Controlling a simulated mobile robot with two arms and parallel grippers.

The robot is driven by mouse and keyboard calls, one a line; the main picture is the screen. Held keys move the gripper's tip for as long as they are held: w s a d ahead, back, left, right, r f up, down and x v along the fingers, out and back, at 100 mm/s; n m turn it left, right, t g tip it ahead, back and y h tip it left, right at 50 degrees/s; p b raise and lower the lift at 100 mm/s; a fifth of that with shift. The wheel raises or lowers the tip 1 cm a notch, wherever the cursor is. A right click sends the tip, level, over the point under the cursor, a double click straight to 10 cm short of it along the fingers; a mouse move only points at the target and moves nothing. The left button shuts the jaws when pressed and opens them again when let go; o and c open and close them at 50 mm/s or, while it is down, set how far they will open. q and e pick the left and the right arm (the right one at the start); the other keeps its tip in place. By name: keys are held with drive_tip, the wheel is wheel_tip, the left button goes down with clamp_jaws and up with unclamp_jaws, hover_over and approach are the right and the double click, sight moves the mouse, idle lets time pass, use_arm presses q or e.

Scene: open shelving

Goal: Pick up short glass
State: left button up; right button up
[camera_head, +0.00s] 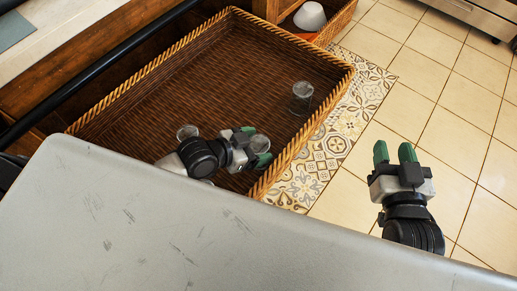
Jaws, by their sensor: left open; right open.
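A clear glass (302,97) stands in the wicker basket (190,75) near its right side. Another clear glass (187,132) shows just behind my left arm. A third clear glass (261,143) is at the green fingertips of my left gripper (256,146), seemingly between them. My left gripper is open, low inside the basket, and partly covers this glass. I cannot tell whether it touches the glass, or which glass is the shortest. My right gripper (394,154) is open and empty, over the tiled floor to the right of the basket.
The basket has a raised woven rim around it. A second basket (335,25) with a white bowl (310,17) lies beyond it. A patterned mat (330,140) borders the basket's right side. The tiled floor (440,90) on the right is clear.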

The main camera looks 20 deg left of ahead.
use_arm(q)
drive_tip(key=shift+w+d+f, duration=0.2)
drive_tip(key=shift+w+d, duration=0.1)
drive_tip(key=shift+w, duration=0.05)
use_arm(e)
drive_tip(key=shift+w+a+r+t, duration=0.1)
drive_tip(key=shift+r+t, duration=0.4)
drive_tip(key=shift+r, duration=0.05)
use_arm(q)
drive_tip(key=shift+c, duration=0.3)
drive_tip(key=c, duration=0.7)
drive_tip(key=shift+r, duration=0.15)
